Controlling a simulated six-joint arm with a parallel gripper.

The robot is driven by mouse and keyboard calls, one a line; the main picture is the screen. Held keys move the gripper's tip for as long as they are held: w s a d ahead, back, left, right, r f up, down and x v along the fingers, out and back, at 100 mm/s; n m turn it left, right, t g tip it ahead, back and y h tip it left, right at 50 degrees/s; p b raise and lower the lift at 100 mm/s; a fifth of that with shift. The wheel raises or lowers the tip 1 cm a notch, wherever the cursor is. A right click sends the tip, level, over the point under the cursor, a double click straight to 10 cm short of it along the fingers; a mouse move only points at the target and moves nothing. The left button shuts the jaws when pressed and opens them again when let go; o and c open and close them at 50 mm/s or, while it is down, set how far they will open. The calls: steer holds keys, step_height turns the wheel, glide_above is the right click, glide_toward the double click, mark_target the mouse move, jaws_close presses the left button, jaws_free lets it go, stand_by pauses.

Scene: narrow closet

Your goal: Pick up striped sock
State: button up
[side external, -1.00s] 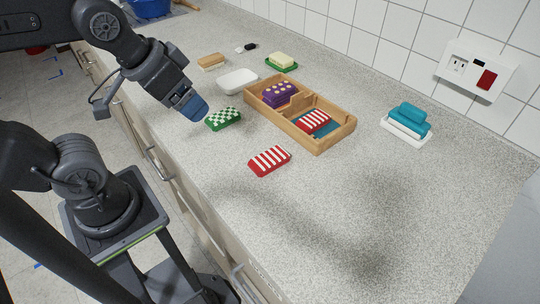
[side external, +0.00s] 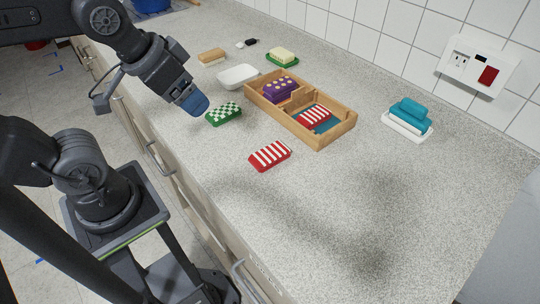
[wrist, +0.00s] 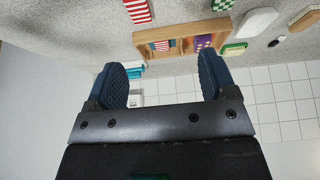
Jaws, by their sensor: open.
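A red and white striped sock (side external: 270,156), folded into a flat block, lies on the speckled counter in front of the wooden tray. It also shows at the top edge of the wrist view (wrist: 137,10), partly cut off. A second red and white striped folded piece (side external: 314,117) lies in the near compartment of the wooden tray (side external: 322,142), on something teal. My gripper (side external: 196,104) is above the counter, up and left of the loose striped sock and close to the green checkered piece. In the wrist view my gripper (wrist: 160,78) has its blue fingers wide apart with nothing between them.
A green checkered folded piece (side external: 223,113) lies left of the tray; a purple dotted one (side external: 281,88) is in its far compartment. A white dish (side external: 238,77) stands behind. Teal folded pieces (side external: 410,110) sit on a white holder. The counter's near right is clear.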

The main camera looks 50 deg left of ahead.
steer(key=shift+o, duration=0.5)
steer(key=g, duration=0.6)
glide_above(267, 154)
step_height(267, 154, down, 6)
step_height(267, 154, down, 13)
steer(key=shift+f, duration=0.1)
steer(key=shift+c, duration=0.5)
steer(key=c, duration=0.9)
